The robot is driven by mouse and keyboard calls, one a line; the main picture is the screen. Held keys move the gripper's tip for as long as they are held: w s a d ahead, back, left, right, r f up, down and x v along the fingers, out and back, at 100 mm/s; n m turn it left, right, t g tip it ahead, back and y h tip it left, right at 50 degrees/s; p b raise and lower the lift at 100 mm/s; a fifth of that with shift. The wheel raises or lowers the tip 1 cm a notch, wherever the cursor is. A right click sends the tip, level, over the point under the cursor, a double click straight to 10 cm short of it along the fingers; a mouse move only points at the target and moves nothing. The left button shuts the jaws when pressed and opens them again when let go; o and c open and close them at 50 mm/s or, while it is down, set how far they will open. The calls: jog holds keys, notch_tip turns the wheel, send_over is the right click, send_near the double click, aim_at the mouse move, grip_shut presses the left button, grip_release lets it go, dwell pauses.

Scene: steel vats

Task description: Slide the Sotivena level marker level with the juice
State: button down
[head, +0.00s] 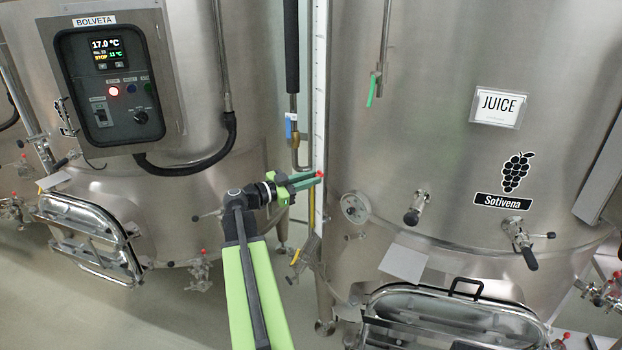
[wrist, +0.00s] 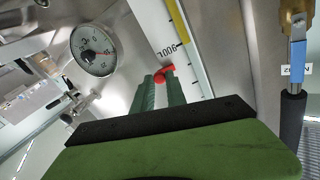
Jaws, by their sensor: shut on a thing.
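The Sotivena vat (head: 440,150) stands at the right in the head view, with a JUICE card. A white level scale (head: 319,90) runs up its left side; it also shows in the wrist view (wrist: 158,32). Yellow juice (head: 311,205) shows in the tube beside the scale, and in the wrist view (wrist: 178,20). The red level marker (head: 320,174) is at my gripper's fingertips, also in the wrist view (wrist: 160,74). My gripper (head: 307,180) is shut on it. In the wrist view, the marker appears slightly past the yellow's end, towards the empty tube.
A blue-handled valve (head: 290,125) and pipe stand just above my gripper. A dial gauge (head: 355,207) is on the Sotivena vat to the right. The Bolveta vat (head: 200,60) with its control panel stands at the left.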

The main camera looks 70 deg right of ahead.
notch_tip(320, 180, down, 3)
jog(key=shift+r+b, duration=0.15)
jog(key=shift+b, duration=0.3)
jog(key=shift+r, duration=0.1)
jog(key=c, duration=1.3)
grip_release()
jog(key=v, duration=1.7)
jog(key=shift+w+a, duration=0.15)
jog(key=shift+a, duration=0.1)
